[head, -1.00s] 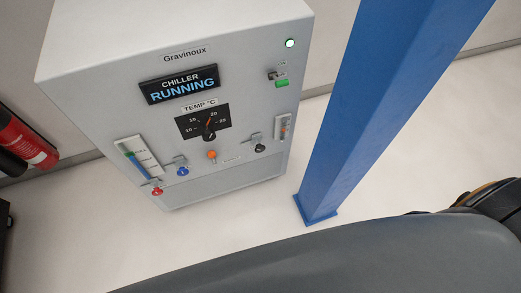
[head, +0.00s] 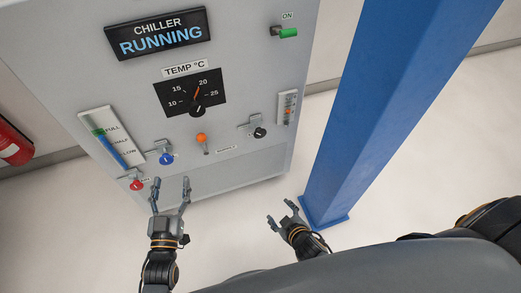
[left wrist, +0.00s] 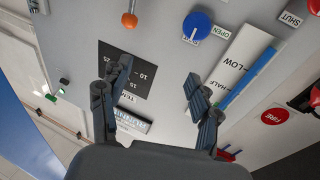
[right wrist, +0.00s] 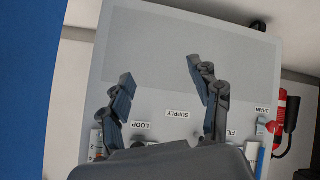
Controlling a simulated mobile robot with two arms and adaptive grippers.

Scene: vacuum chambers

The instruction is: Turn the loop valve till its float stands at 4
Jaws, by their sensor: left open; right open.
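The chiller's black knob (head: 260,132) sits low on the right of its front, beside a small upright gauge (head: 287,107); its float and numbers are too small to read. In the right wrist view a LOOP label (right wrist: 141,126) shows beside the partly hidden gauge (right wrist: 96,140); the knob is hidden there. My right gripper (head: 280,211) is open and empty, below and apart from the knob, near the blue post. My left gripper (head: 171,183) is open and empty, just below the blue knob (head: 166,158) in the picture, touching nothing I can make out.
A blue post (head: 380,110) stands right of the chiller, close to my right arm. An orange lever (head: 201,138), a red knob (head: 136,185), a level gauge (head: 108,138), a temperature dial (head: 191,93) and a green switch (head: 287,32) share the panel. A fire extinguisher (head: 14,140) hangs at left.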

